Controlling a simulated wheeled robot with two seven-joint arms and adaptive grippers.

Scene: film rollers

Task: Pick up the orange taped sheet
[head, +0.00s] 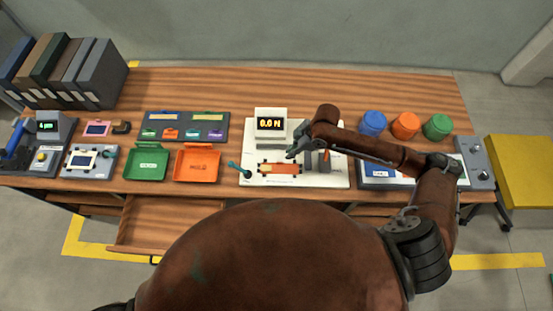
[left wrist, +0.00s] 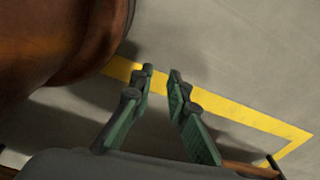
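An orange sheet (head: 284,169) with a paler patch at its left end and dark bits at its corners lies on the white board (head: 258,181) at the middle of the table. My right gripper (head: 298,154) is just above and beside the sheet's right part in the head view. Its fingers are small and dark there, and I cannot tell whether they are apart or touch the sheet. My left gripper (left wrist: 160,70) shows in the left wrist view with its green fingers apart and nothing between them, over the floor. It is not visible in the head view.
A readout (head: 270,123) showing 0.0 N stands behind the sheet. A teal-handled tool (head: 240,170) lies at its left. Green (head: 147,162) and orange (head: 197,163) trays stand further left; blue, orange and green jars stand back right. A drawer (head: 160,222) is open below the table.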

